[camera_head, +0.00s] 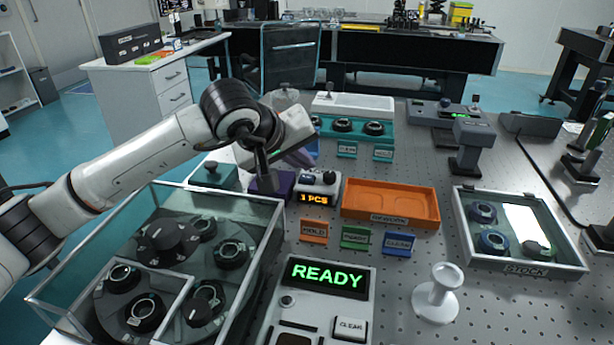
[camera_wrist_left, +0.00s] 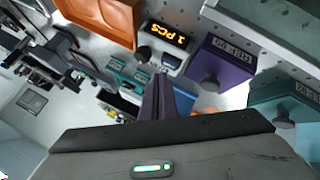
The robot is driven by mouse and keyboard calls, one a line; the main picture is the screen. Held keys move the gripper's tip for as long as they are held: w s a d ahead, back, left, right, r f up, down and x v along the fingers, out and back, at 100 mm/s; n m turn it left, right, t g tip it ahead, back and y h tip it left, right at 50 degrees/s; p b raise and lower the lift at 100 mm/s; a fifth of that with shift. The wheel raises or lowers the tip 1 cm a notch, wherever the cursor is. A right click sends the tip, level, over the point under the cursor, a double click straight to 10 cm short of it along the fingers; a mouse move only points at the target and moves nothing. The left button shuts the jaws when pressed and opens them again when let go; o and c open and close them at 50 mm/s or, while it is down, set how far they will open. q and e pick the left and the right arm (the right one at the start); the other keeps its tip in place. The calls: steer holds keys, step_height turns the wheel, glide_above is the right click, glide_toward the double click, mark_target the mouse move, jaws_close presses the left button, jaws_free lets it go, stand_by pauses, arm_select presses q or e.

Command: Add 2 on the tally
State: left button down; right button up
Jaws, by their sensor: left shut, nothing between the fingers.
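The tally counter (camera_head: 318,199) is a small pale box with an orange lit display reading "1 PCS". It stands left of the orange tray, with a dark round knob or button on top. It also shows in the left wrist view (camera_wrist_left: 168,37), with its display reading upside down. My right gripper is not in view.
A purple box (camera_wrist_left: 222,60) with a knob is close beside the tally. The orange tray (camera_head: 390,214) is to its right. Small label stands (camera_head: 355,237) and a READY panel (camera_head: 328,275) are in front. A glass-walled case (camera_head: 60,295) is below my left arm.

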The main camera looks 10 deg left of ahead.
arm_select(q)
steer(key=shift+f, duration=0.1)
stand_by(0.7)
steer(key=shift+f+b, duration=0.35)
steer(key=shift+b, duration=0.2)
steer(key=shift+f+b, duration=0.45)
steer(key=shift+b, duration=0.05)
stand_by(0.5)
steer(key=shift+r, duration=0.1)
steer(key=shift+r+p, duration=0.4)
steer(key=shift+r, duration=0.35)
step_height(320, 180, up, 5)
steer(key=p, duration=0.2)
steer(key=shift+p, duration=0.35)
stand_by(0.7)
